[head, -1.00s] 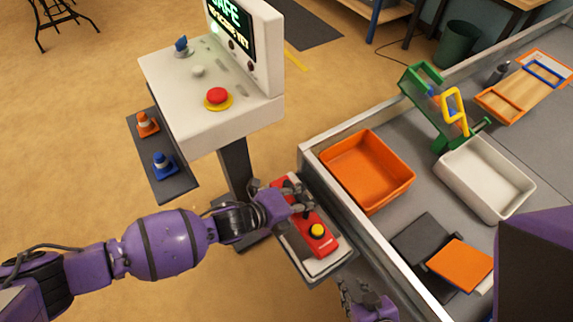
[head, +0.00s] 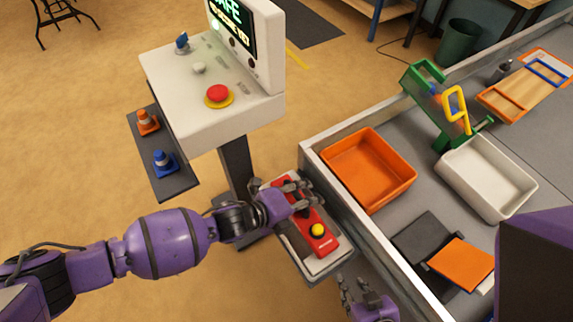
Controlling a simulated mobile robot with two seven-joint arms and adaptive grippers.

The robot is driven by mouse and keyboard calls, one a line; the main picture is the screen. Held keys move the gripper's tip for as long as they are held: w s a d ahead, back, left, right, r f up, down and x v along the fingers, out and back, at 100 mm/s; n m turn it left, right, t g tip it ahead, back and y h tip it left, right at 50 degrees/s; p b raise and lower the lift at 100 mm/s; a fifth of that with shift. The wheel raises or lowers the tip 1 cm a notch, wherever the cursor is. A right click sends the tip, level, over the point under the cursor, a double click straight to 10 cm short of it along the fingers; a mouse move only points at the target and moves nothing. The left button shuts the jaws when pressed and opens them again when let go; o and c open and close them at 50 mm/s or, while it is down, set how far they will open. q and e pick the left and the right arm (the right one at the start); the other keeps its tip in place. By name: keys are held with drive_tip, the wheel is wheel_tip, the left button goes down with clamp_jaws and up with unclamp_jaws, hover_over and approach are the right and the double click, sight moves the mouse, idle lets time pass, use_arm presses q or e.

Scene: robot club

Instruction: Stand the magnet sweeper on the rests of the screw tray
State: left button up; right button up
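The magnet sweeper, a red bar with a yellow knob (head: 312,236), lies lengthwise over the pale screw tray (head: 318,267) beside the post of the white console. My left gripper (head: 302,196) is at the far half of the red bar, its fingers over the bar. The fingers hide that part, and I cannot tell whether they are closed on it. The tray's rests and the sweeper's underside are hidden, so I cannot tell how it is borne. My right gripper (head: 355,287) is open and empty below the tray in the picture, beside the table edge.
The grey table has a raised pale rim (head: 375,239) just right of the tray. On it are an orange bin (head: 369,196), a white bin (head: 514,207) and a green frame (head: 411,85). The console (head: 195,115) with a red button stands behind my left gripper.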

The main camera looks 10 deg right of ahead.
use_arm(q)
drive_tip(key=shift+a, duration=0.1)
drive_tip(key=shift+s+a, duration=0.1)
drive_tip(key=shift+a, duration=0.05)
drive_tip(key=v, duration=0.7)
drive_tip(key=shift+a+r, duration=0.15)
drive_tip(key=shift+r, duration=0.1)
use_arm(e)
drive_tip(key=shift+s, duration=0.35)
drive_tip(key=shift+w, duration=0.1)
